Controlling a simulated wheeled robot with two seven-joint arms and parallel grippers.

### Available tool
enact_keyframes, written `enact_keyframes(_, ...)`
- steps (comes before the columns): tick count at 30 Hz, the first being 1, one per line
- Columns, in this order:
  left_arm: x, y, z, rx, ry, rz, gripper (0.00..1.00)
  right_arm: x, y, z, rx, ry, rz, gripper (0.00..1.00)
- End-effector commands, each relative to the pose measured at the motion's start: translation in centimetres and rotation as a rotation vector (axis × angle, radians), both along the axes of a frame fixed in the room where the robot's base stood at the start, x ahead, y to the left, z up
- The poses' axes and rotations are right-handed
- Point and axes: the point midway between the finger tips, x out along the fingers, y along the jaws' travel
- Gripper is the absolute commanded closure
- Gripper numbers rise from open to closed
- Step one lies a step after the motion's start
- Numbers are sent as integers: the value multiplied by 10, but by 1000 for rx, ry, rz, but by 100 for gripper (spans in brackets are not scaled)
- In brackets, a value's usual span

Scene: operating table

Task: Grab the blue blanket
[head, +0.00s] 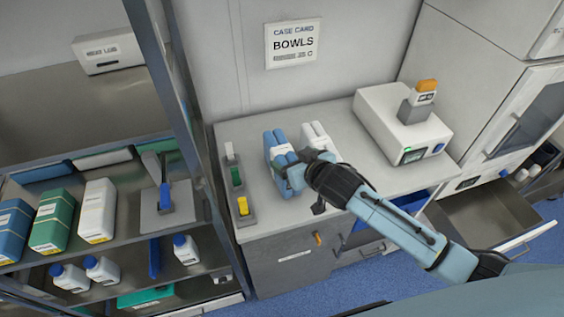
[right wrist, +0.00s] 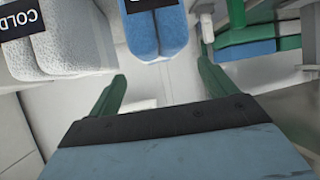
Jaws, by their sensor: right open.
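The blue blanket (head: 273,142) is a folded, rolled bundle on the grey counter in the head view, left of a white folded blanket (head: 314,132). My right gripper (head: 292,170) is at the blue blanket's near side and hides part of it. In the right wrist view, the two green fingers of my right gripper (right wrist: 162,85) are spread with nothing between them. The blue blanket (right wrist: 157,32) is just beyond the fingertips, roughly centred between them. The white blanket with a "COLD" label (right wrist: 65,40) is to its left. My left gripper is not in view.
A holder with white, green and yellow items (head: 237,178) stands left of the blankets. A white device (head: 395,120) stands at the counter's right. A metal shelf post (head: 190,120) rises at the left. An open drawer (head: 490,220) juts out at the right.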

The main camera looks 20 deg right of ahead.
Motion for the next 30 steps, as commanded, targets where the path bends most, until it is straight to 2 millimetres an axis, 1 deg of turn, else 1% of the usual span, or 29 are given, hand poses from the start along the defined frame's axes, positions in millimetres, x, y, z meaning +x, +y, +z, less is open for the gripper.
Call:
enact_keyframes(5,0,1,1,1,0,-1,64,7,2,-3,-1,0,0,16)
enact_keyframes(12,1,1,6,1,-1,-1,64,34,6,-13,-2,-1,0,16)
enact_keyframes(16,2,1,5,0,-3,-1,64,44,9,-21,-1,0,0,16)
enact_keyframes(19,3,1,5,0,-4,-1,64,48,10,-24,-1,1,0,16)
enact_keyframes(26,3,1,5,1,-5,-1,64,49,10,-24,0,0,1,16)
enact_keyframes(27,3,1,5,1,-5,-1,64,49,10,-24,0,0,1,18)
enact_keyframes(30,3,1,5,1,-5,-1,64,49,10,-24,0,0,1,31)
